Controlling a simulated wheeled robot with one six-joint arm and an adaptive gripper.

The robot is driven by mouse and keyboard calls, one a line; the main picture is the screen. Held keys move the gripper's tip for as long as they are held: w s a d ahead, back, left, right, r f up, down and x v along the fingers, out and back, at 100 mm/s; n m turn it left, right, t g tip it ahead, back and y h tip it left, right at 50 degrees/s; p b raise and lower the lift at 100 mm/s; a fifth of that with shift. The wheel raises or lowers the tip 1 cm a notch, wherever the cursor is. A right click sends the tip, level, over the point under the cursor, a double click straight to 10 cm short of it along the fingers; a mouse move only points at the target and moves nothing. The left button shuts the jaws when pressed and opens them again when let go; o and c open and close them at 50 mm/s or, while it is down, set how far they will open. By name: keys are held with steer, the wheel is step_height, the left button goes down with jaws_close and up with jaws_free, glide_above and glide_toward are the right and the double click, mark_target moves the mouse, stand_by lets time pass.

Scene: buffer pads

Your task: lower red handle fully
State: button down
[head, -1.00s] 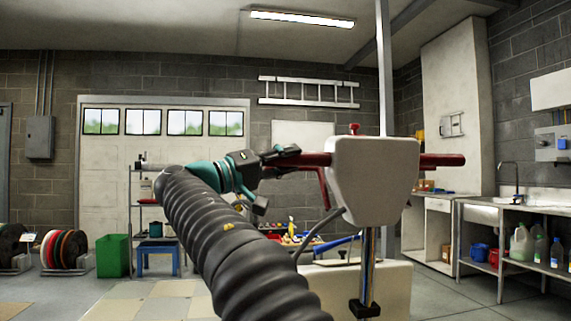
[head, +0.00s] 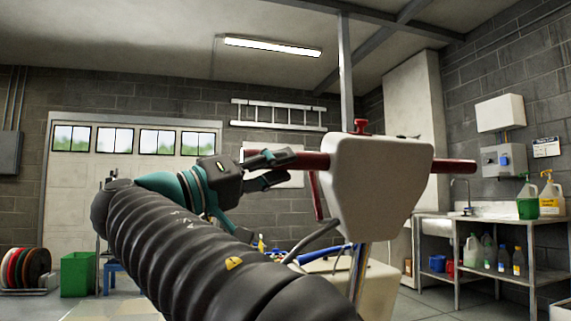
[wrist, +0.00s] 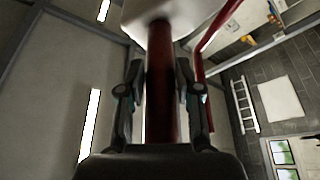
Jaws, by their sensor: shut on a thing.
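The machine has a white head housing (head: 375,185) with a red handle bar (head: 455,166) sticking out on both sides. A red knob (head: 361,126) sits on top, and a thin red lever (head: 317,195) hangs below the bar's left part. My gripper (head: 282,166) is shut on the left part of the red handle. In the wrist view the red handle (wrist: 160,95) runs between the two fingers of my gripper (wrist: 160,72), toward the white housing (wrist: 178,12). The handle looks nearly level. The machine's foot is out of view.
A steel sink bench (head: 440,226) with bottles stands at the right. A green bin (head: 80,274) and red and black discs (head: 28,268) are at the far left. A ladder (head: 278,114) hangs on the back wall. My dark ribbed arm fills the lower middle.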

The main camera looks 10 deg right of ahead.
steer(key=shift+s+a+f+n+t, duration=0.1)
steer(key=shift+s+f+n+t, duration=0.1)
steer(key=shift+f, duration=0.35)
steer(key=shift+s+a+f+n+t, duration=0.1)
steer(key=shift+s+f, duration=0.1)
steer(key=shift+f, duration=0.3)
steer(key=c, duration=0.8)
jaws_free()
steer(key=shift+r, duration=0.1)
steer(key=shift+d+r, duration=0.1)
steer(key=shift+r, duration=0.05)
steer(key=shift+s, duration=0.1)
steer(key=v, duration=0.7)
steer(key=shift+a, duration=0.3)
